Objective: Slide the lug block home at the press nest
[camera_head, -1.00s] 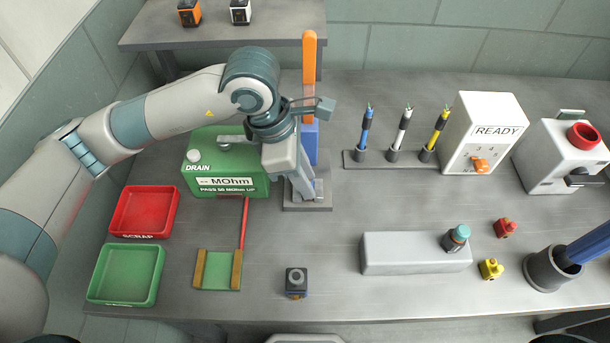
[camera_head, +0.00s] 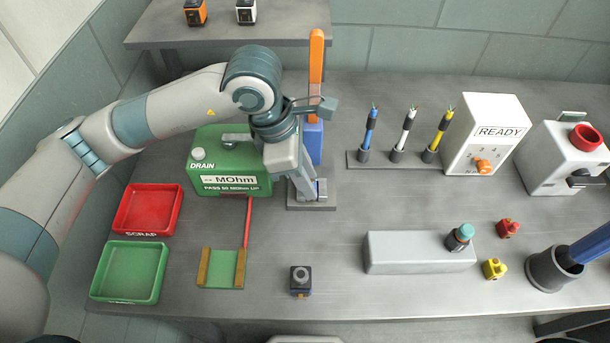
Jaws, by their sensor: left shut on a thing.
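The press has a blue body (camera_head: 314,142), an orange upright lever (camera_head: 316,62) and a grey base plate (camera_head: 325,206). My left gripper (camera_head: 312,190) reaches down in front of the blue body, with its fingertips low over the base plate. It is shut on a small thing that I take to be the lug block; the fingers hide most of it. I cannot tell how far it sits in the nest or whether it touches a stop. My right gripper is out of view.
A green DRAIN tester (camera_head: 205,165) stands close left of my gripper. Red (camera_head: 125,222) and green (camera_head: 98,285) trays lie at left. A dark block with a ring (camera_head: 300,275) and a grey bar (camera_head: 405,257) are in front. A cable rack (camera_head: 385,160) stands right.

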